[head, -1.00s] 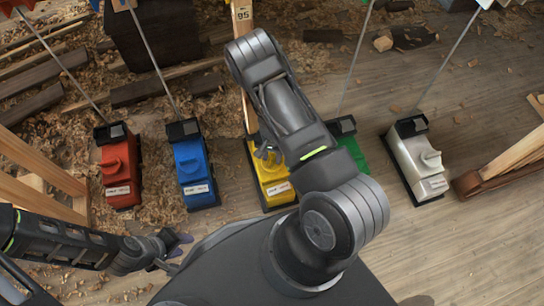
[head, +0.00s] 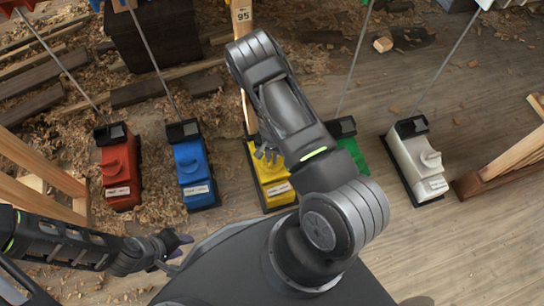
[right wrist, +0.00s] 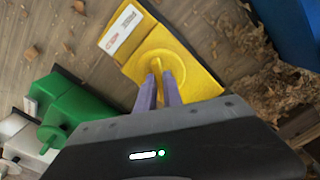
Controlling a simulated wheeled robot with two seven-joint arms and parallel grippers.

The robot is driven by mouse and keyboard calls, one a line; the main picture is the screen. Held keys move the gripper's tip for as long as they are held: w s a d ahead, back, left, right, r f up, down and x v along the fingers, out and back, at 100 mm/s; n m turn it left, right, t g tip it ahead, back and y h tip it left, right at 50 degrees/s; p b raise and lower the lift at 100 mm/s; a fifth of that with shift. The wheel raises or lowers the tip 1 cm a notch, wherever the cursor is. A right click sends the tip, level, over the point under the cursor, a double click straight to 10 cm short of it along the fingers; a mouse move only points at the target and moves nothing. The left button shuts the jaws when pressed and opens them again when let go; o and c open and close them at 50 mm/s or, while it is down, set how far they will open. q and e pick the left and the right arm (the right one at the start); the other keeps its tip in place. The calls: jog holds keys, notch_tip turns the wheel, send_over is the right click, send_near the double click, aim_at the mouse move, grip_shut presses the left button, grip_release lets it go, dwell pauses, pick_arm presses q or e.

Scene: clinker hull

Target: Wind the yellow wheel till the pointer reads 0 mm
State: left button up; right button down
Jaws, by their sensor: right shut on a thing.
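The yellow winch box (head: 273,186) stands on the floor in the middle of the head view, partly hidden behind my right arm. Its round yellow wheel (right wrist: 148,63) with a raised bar handle shows in the right wrist view. My right gripper (right wrist: 158,82) is shut on the wheel's handle, its purple fingers on either side of the bar. In the head view the right gripper (head: 268,154) is small and partly hidden by my arm. My left gripper (head: 182,247) is at the lower left, away from the boxes, its finger gap unclear.
Red (head: 119,175), blue (head: 191,172) and white (head: 418,165) winch boxes stand beside the yellow one. A green box (right wrist: 75,108) is partly hidden by my arm in the head view. Wood shavings and planks lie at the left; wooden props stand at both sides.

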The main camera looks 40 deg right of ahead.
jog(key=shift+m, duration=0.5)
jog(key=m, duration=1.1)
jog(key=shift+m, duration=0.3)
jog(key=c, duration=1.5)
grip_release()
jog(key=shift+r, duration=0.1)
notch_tip(320, 180, up, 8)
jog(key=p, duration=0.2)
jog(key=shift+f+p, duration=0.2)
jog(key=shift+p, duration=0.2)
jog(key=shift+o, duration=0.3)
